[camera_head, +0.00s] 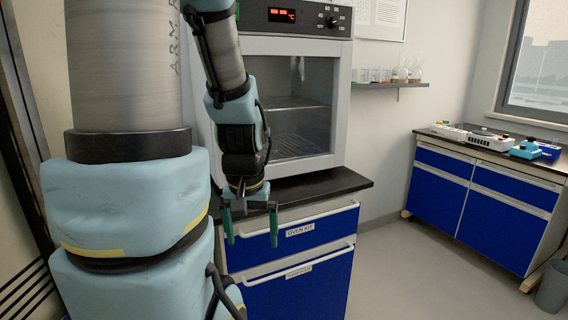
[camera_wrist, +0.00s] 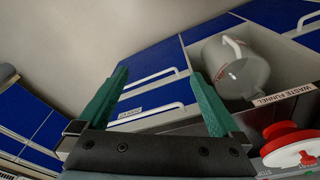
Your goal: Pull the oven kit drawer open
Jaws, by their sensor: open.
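The oven kit drawer (camera_head: 328,222) is the blue top drawer under the black counter, with a white bar handle (camera_head: 335,212) and an "OVEN KIT" label (camera_head: 300,230). Its front looks shut. My gripper (camera_head: 250,228) points down with its two green fingers apart, in front of the left part of the drawer front. Nothing is between the fingers. I cannot tell whether a finger touches the handle. In the wrist view my gripper (camera_wrist: 160,76) is also open, with blue fronts and white handles beyond it.
An oven (camera_head: 290,100) stands on the counter (camera_head: 320,185). A second labelled blue drawer (camera_head: 310,285) lies below.

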